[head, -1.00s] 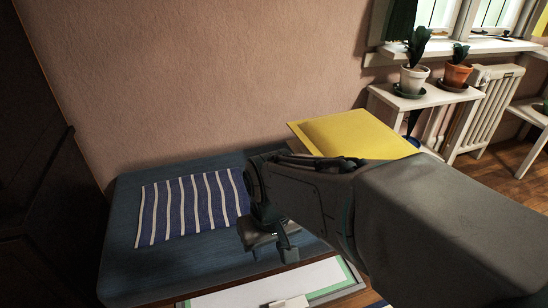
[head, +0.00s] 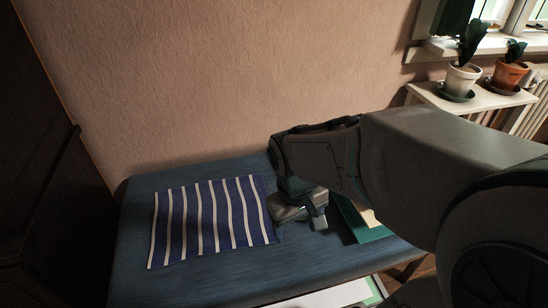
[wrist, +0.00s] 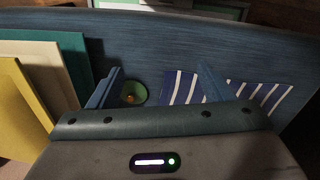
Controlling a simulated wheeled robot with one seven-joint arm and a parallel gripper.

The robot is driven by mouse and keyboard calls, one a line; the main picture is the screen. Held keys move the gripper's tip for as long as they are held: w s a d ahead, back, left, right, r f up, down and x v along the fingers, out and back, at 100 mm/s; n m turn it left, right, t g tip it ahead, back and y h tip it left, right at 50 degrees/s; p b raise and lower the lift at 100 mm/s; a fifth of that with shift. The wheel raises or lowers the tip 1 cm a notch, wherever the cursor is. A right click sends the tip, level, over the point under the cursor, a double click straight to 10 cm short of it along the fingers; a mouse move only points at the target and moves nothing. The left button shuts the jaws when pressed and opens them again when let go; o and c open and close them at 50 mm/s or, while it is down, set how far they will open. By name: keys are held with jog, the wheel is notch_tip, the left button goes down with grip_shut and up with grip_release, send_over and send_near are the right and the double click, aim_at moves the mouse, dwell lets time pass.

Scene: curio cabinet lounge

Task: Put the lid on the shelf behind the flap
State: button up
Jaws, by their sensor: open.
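A small round green piece with an orange knob-like middle (wrist: 133,93), which looks like the lid, lies on the blue padded surface (wrist: 185,45) in the wrist view. My gripper (wrist: 160,85) is open above that surface, with the green piece between its fingers, nearer the left one. Nothing is held. In the head view my gripper (head: 308,212) is right of the striped cloth (head: 212,222), and the green piece is hidden. A dark cabinet (head: 45,180) stands at the left edge of the head view; I cannot make out a flap or shelf on it.
Green, cream and yellow boards (wrist: 15,105) stand close to my gripper's left in the wrist view. A green board (head: 358,222) shows under my arm in the head view. Potted plants (head: 463,78) stand on a white shelf (head: 480,100) at the right. The wall bounds the back.

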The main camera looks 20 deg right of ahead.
jog(key=w+f+n+t+h, duration=0.1)
jog(key=w+f+n+h, duration=0.3)
jog(key=w+f+n, duration=0.2)
jog(key=w+a+f+n+t+h, duration=0.1)
jog(key=w+f+n+h, duration=0.2)
jog(key=w+f+n, duration=0.3)
jog(key=w+a+f+n+t+h, duration=0.1)
jog(key=w+f+n+h, duration=0.3)
jog(key=w+f+n, duration=0.2)
jog(key=shift+w+n+t+h+b, duration=0.2)
jog(key=shift+n+t+h+b, duration=0.15)
jog(key=shift+n, duration=0.35)
jog(key=shift+w+d+f, duration=0.15)
jog(key=shift+d+f, duration=0.1)
jog(key=shift+d, duration=0.05)
jog(key=b+x, duration=0.2)
jog(key=x, duration=0.6)
jog(key=shift+b, duration=0.35)
jog(key=b+x, duration=0.2)
jog(key=x, duration=0.2)
jog(key=shift+f, duration=0.1)
jog(key=shift+w+d+f, duration=0.1)
jog(key=shift+w+d, duration=0.05)
jog(key=shift+d, duration=0.35)
jog(key=shift+a, duration=0.1)
grip_shut()
